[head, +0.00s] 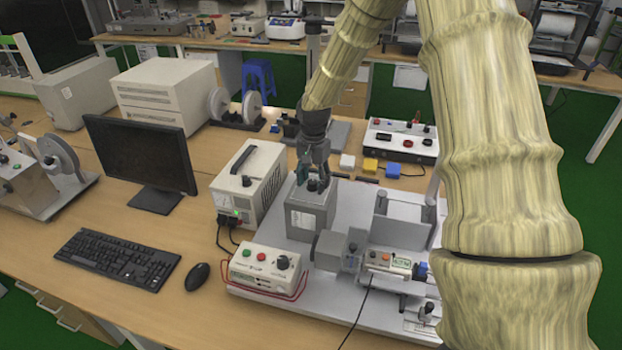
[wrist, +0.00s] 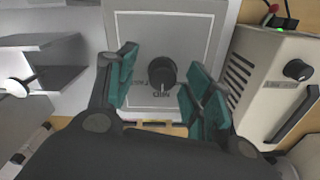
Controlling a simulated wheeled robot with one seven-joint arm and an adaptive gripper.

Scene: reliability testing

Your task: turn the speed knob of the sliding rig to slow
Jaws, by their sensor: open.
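The sliding rig has a grey box (head: 305,217) with a pale top plate (wrist: 205,30), seen closely in the wrist view. A round black speed knob (wrist: 161,76) stands on this plate. Lettering is printed beside the knob, but I cannot read its setting surely. My gripper (head: 312,178) points down over the box in the head view. In the wrist view my gripper (wrist: 161,85) is open, with teal finger pads on either side of the knob and a gap to each. In the head view the fingers largely hide the knob.
A white power supply (head: 240,190) stands close left of the box. A control box with red and green buttons (head: 264,268) sits in front. The rig's clamps and motor block (head: 340,250) are at front right. Small coloured blocks (head: 370,165) lie behind.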

